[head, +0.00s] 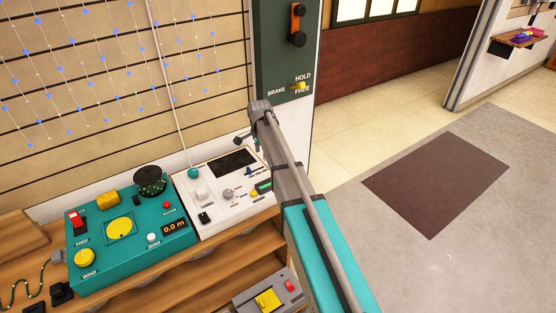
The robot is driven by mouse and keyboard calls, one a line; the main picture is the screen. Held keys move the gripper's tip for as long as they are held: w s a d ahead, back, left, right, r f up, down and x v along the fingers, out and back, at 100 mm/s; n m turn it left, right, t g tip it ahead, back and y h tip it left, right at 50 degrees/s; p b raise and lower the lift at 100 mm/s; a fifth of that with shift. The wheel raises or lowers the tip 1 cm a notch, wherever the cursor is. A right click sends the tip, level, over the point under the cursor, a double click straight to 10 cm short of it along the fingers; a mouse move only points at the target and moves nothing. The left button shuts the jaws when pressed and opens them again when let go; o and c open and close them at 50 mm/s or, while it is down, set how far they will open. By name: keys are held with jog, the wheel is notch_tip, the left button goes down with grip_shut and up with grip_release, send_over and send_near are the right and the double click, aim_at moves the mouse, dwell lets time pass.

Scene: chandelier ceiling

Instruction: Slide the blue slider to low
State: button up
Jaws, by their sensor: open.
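A small blue slider (249,171) sits on the white control panel (212,224), to the right of its middle, below the dark screen. Its scale marks are too small to read, so I cannot tell its setting. My gripper (241,141) is small in view and partly hidden by my own arm. It hangs over the panel's back right corner, above and beyond the slider, apart from it. It is open and holds nothing that I can see.
A teal control box (150,262) with knobs, a red switch and a display stands left of the panel on a wooden bench (55,240). A dark green post (276,70) with a brake lever rises behind. Strings of blue beads hang at the wall. Open floor lies right.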

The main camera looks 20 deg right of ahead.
jog(key=shift+r+p, duration=4.25)
jog(key=shift+r, duration=0.3)
jog(key=s+r+n+p, duration=0.2)
jog(key=s+n, duration=0.4)
jog(key=s, duration=0.6)
jog(key=s+r+n+p, duration=0.3)
jog(key=s+n, duration=0.3)
jog(key=s, duration=0.6)
jog(key=shift+r, duration=0.15)
jog(key=shift+s+d, duration=0.1)
jog(key=s+n, duration=0.1)
jog(key=s, duration=0.1)
jog(key=s+r+n+p, duration=0.1)
jog(key=s, duration=0.2)
jog(key=shift+r, duration=0.1)
